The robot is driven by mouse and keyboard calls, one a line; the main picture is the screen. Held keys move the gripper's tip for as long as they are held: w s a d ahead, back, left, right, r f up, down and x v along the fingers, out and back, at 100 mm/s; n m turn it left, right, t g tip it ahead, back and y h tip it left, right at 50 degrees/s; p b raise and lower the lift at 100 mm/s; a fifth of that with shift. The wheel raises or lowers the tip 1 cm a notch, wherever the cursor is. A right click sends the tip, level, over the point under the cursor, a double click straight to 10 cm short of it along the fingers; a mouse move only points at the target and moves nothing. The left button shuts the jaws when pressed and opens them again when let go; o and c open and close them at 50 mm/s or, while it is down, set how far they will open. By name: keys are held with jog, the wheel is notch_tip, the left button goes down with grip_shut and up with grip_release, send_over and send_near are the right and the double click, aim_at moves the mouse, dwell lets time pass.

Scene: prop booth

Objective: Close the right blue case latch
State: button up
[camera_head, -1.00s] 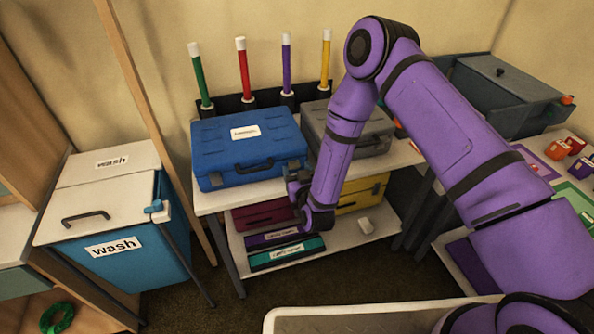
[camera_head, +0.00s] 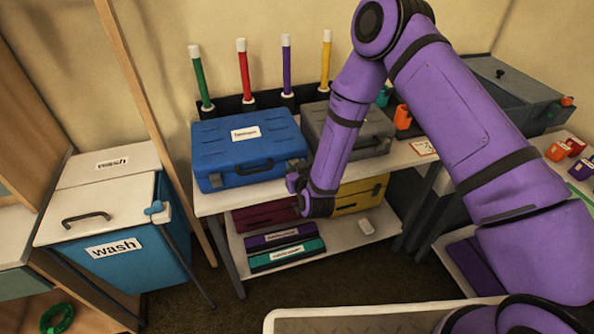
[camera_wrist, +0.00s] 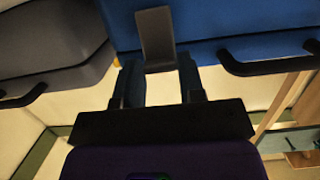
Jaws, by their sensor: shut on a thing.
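The blue case (camera_head: 225,157) stands shut-lidded on the table's upper shelf, its black handle (camera_head: 255,168) facing front. Its front also fills the top of the wrist view (camera_wrist: 230,20). The right latch (camera_wrist: 155,38) is a dark grey flap, seen left of the handle in the wrist view because that view is turned over. My gripper (camera_wrist: 160,75) is shut on the lower end of this latch, one finger on each side. In the head view my gripper (camera_head: 297,182) is at the case's front right corner, and hides part of that area. The left latch (camera_head: 215,179) is at the front left.
A grey case (camera_head: 345,130) stands close on the right, with coloured batons (camera_head: 244,75) behind. Below are a maroon case (camera_head: 262,214), a yellow case (camera_head: 362,194) and flat boxes (camera_head: 283,237). A blue wash bin (camera_head: 135,265) stands left, with open floor between.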

jog(key=shift+w+a+r+g, duration=0.1)
jog(key=shift+w+r+g, duration=0.35)
jog(key=shift+g, duration=0.55)
jog(key=shift+h, duration=0.3)
jog(key=o, duration=0.9)
jog(key=shift+f, duration=0.1)
jog(key=shift+o, duration=0.2)
jog(key=v, duration=1)
jog(key=shift+s, duration=0.35)
jog(key=shift+r, duration=0.25)
